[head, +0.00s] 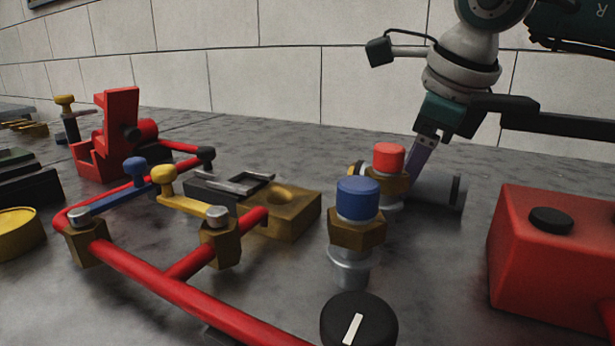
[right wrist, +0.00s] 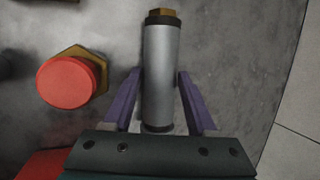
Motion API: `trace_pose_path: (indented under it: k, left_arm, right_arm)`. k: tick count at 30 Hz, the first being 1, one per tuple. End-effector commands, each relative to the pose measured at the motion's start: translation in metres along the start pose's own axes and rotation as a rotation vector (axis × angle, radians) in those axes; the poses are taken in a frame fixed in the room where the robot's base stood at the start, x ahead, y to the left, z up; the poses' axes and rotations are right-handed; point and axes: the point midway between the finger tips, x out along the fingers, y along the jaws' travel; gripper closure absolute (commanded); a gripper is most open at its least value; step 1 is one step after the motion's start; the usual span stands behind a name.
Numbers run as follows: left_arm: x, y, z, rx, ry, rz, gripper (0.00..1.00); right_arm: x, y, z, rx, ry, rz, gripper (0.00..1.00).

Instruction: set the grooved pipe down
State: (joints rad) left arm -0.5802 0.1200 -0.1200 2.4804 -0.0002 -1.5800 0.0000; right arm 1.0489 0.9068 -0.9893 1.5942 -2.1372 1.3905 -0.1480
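The grooved pipe (head: 438,190) is a grey cylinder with dark bands near its ends. It lies on its side on the grey surface, partly hidden behind the red-capped fitting. In the right wrist view the pipe (right wrist: 162,75) runs lengthwise between the purple fingers, with a brass piece at its far end. My right gripper (head: 420,158) reaches down over the pipe from above. In the right wrist view its fingers (right wrist: 160,78) stand on either side of the pipe, with a thin gap at the left finger, and look open. My left gripper is not in view.
A red-capped fitting (head: 389,160) and a blue-capped fitting (head: 357,205) stand close left of the pipe. A red box (head: 560,250) is at right. Red pipework (head: 165,285), a brass block (head: 285,218) and a red bracket (head: 120,115) fill the left. A wall closes the back.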

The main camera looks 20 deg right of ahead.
Motion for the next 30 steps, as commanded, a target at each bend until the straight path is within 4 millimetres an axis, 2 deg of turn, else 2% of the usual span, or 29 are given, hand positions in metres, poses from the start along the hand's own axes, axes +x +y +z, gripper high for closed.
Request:
trace_pose_path:
  k: [2,15,30]
  left_arm:
    - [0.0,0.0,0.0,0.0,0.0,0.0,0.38]
    - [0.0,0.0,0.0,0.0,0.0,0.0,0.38]
    - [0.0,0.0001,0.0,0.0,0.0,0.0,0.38]
  right_arm:
    - [-0.0002,-0.0001,0.0,0.0,0.0,0.0,0.52]
    - [-0.0005,-0.0001,0.0001,0.001,-0.001,0.0,1.0]
    - [-0.0007,-0.0002,0.0003,0.001,-0.001,0.0,1.0]
